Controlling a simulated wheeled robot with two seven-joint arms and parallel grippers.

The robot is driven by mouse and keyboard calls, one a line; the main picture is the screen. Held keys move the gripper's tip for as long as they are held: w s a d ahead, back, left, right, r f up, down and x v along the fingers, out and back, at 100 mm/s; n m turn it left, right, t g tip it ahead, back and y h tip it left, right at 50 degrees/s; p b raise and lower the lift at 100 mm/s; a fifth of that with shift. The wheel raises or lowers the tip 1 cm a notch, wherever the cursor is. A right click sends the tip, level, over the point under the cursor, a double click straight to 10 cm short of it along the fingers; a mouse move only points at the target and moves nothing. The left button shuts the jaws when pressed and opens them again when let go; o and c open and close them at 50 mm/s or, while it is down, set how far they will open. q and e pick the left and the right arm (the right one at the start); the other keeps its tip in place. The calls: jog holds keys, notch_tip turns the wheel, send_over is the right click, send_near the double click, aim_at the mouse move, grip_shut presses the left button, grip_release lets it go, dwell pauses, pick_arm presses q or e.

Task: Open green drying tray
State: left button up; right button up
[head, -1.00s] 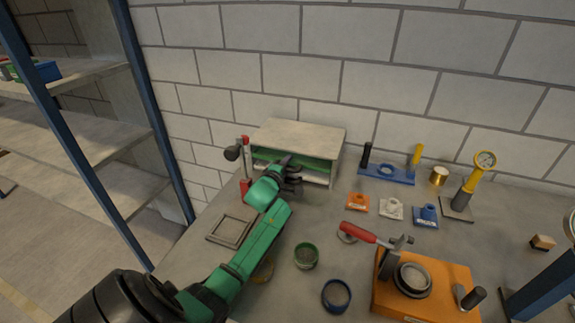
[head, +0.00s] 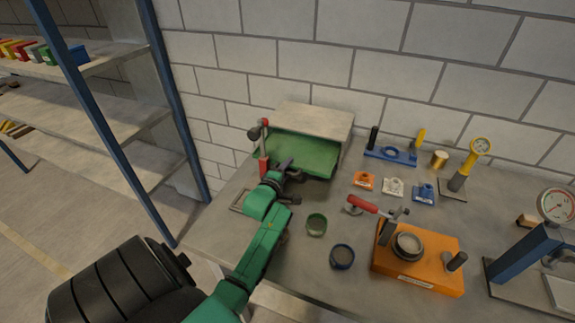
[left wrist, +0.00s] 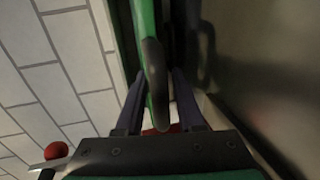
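The green drying tray (head: 305,152) juts out from the front of a pale box-shaped cabinet (head: 318,117) at the back left of the bench. My left gripper (head: 287,176) is at the tray's front edge. In the left wrist view its two fingers (left wrist: 158,95) stand on both sides of a dark rounded handle (left wrist: 155,75) on the green tray front (left wrist: 146,22). They appear shut on this handle, though the contact is partly hidden. My right gripper is not in view.
A red-handled clamp stand (head: 264,147) rises close left of the tray. A green-rimmed cup (head: 316,224), a blue ring (head: 342,256) and an orange fixture (head: 417,262) stand to the right. A blue rack (head: 391,155) is at the back. A shelf unit (head: 165,110) is at left.

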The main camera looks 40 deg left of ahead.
pick_arm(q)
jog(key=shift+o, duration=0.4)
jog(key=shift+w+f, duration=0.25)
jog(key=shift+w, duration=0.05)
jog(key=shift+s+r, duration=0.2)
jog(key=shift+s, duration=0.3)
jog(key=b+v, duration=0.1)
jog(key=v, duration=1.2)
jog(key=shift+s+d+r+b, duration=0.1)
jog(key=shift+s+d+b, duration=0.15)
jog(key=shift+b, duration=0.05)
jog(key=shift+w, duration=0.1)
